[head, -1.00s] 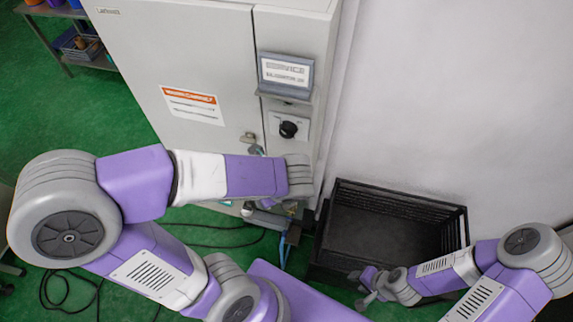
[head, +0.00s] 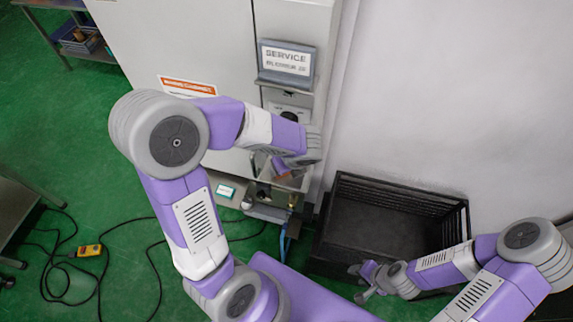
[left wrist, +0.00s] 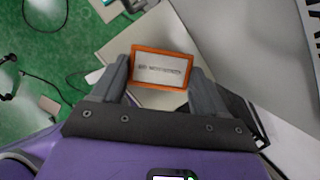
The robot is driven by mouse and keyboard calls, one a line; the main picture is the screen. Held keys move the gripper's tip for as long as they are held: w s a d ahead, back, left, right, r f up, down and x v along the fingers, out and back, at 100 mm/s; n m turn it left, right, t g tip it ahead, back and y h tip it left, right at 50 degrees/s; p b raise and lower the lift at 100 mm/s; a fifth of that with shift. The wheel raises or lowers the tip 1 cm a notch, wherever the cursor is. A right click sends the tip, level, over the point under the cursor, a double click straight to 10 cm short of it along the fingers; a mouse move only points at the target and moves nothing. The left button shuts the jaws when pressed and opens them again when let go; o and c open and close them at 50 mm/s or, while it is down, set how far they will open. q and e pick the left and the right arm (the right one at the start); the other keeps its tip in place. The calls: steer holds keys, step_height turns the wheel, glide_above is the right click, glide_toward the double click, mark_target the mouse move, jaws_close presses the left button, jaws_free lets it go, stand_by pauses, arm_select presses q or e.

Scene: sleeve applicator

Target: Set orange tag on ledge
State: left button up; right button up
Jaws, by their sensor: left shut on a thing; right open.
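The orange tag (left wrist: 163,53) has an orange frame and a pale face with a line of print. It sits between the fingers of my left gripper (left wrist: 160,70), shut on it, in the left wrist view. My right gripper (head: 364,283) is open and empty near the black crate.
The grey cabinet (head: 200,45) carries a SERVICE sign (head: 287,60) with a dark lip below and an orange-topped label (head: 188,87). A black crate (head: 335,185) stands against the wall at right. Cables and a yellow device (head: 88,250) lie on the green floor.

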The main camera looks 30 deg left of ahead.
arm_select(q)
steer(key=shift+f, duration=0.15)
steer(key=shift+f+b, duration=0.25)
steer(key=shift+b, duration=0.1)
steer(key=o, duration=0.9)
steer(key=shift+s+f, duration=0.1)
steer(key=shift+s, duration=0.05)
steer(key=shift+o, duration=1.1)
steer(key=shift+d+f, duration=0.1)
steer(key=shift+f, duration=0.05)
steer(key=shift+r+p, duration=0.5)
steer(key=shift+r, duration=0.1)
steer(key=p+v, duration=0.2)
steer(key=v, duration=1)
